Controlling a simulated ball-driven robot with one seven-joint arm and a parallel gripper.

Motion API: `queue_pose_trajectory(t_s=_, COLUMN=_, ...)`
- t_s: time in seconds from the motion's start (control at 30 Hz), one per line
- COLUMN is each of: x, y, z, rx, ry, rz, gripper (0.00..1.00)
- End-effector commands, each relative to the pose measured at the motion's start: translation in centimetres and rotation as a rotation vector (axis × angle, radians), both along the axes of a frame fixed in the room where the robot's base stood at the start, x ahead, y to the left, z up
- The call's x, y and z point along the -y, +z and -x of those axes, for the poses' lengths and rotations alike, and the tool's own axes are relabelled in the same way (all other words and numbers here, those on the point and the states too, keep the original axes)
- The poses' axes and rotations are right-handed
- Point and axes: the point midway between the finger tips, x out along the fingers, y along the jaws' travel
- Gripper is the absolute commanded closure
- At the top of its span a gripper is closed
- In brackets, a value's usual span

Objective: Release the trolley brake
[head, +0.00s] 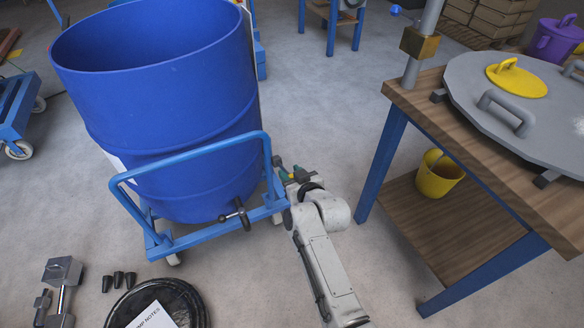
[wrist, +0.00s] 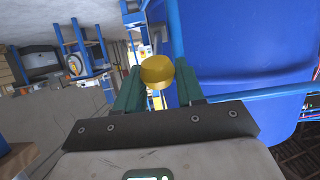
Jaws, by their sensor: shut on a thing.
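The blue trolley (head: 160,245) carries a large open blue drum (head: 165,130) and has a tubular push handle. My gripper (head: 285,174) is low at the trolley's right side, beside the drum and partly hidden by my own arm. In the wrist view, the green fingers of my gripper (wrist: 158,80) are closed on a yellow knob (wrist: 157,70), with the blue drum (wrist: 235,45) close on the right. I take the knob to be the brake's, but its lower part and mount are hidden. A dark T-handle (head: 236,214) sits on the trolley's front bar.
A wooden-topped bench (head: 405,95) with blue legs stands right of my arm, with a grey lid (head: 470,75) on top and a yellow bucket (head: 437,178) on its shelf.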

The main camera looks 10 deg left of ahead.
Motion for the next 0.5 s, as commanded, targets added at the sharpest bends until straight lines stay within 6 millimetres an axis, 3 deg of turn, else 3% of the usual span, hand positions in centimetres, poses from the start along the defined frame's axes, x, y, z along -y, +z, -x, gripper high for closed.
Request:
queue_pose_trajectory(t_s=0.03, x=-0.1, y=1.1, z=-0.1, rx=-0.019, ry=0.0, rz=0.014, gripper=1.0)
queue_pose_trajectory(t_s=0.5, x=-1.5, y=3.7, z=-2.3, rx=-0.277, ry=0.001, rz=0.189, gripper=1.0)
